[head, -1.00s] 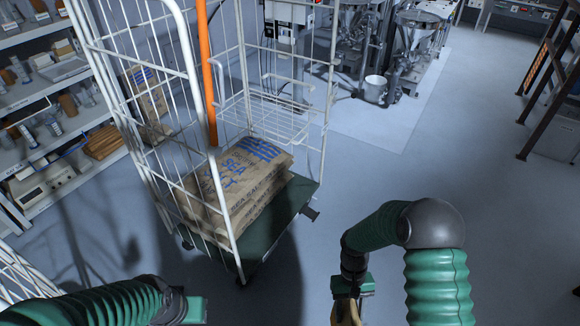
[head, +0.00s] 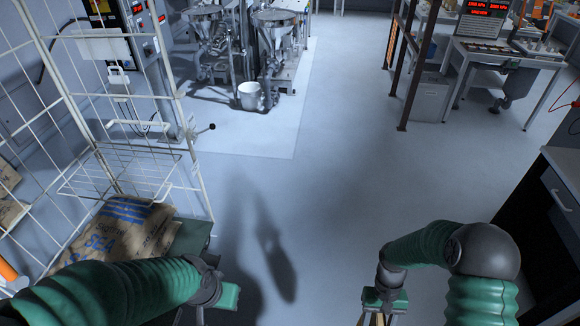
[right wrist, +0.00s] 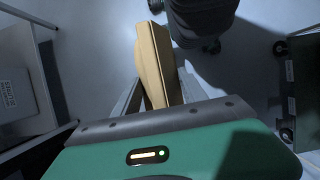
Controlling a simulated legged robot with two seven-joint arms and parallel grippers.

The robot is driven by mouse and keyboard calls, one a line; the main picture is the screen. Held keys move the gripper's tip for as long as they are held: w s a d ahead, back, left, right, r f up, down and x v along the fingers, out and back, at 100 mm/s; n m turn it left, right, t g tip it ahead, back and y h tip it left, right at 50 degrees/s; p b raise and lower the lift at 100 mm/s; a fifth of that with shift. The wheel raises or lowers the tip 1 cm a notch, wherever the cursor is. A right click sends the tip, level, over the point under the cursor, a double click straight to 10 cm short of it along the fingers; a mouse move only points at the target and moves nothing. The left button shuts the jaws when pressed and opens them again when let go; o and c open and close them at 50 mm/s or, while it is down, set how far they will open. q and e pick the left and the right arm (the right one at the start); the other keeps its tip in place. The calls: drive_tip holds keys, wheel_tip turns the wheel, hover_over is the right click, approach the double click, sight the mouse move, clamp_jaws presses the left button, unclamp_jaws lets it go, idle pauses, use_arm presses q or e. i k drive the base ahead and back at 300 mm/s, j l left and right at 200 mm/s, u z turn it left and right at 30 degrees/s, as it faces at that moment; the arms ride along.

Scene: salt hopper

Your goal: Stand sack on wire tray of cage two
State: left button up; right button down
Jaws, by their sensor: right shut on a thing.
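A white wire cage (head: 188,150) stands at the left in the head view, with a wire tray (head: 125,170) inside it. No cage number is legible. My right gripper (right wrist: 150,98) is shut on a small tan paper sack (right wrist: 156,65), seen nearly edge-on in the right wrist view. Only a sliver of the sack shows at the bottom of the head view, clear of the cage. My left gripper (head: 205,318) is at the bottom edge near the cage's front, its fingertips cut off by the picture edge.
Large printed salt sacks (head: 120,225) lie on the cage's green base (head: 192,236), partly behind my left arm. A white bucket (head: 250,97) and machines stand beyond. A dark cabinet (head: 555,225) is at the right. The middle floor is open.

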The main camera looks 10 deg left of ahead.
sight(140, 175)
drive_tip(key=i+l+u, duration=0.1)
drive_tip(key=i+u, duration=0.25)
drive_tip(key=i+l+u, duration=0.3)
drive_tip(key=i, duration=0.25)
drive_tip(key=i+l+u, duration=0.1)
drive_tip(key=u, duration=0.3)
drive_tip(key=i+l+u, duration=0.2)
drive_tip(key=u, duration=0.2)
drive_tip(key=i+l+u, duration=0.15)
drive_tip(key=u, duration=0.25)
drive_tip(key=l+u, duration=0.35)
drive_tip(key=i, duration=0.05)
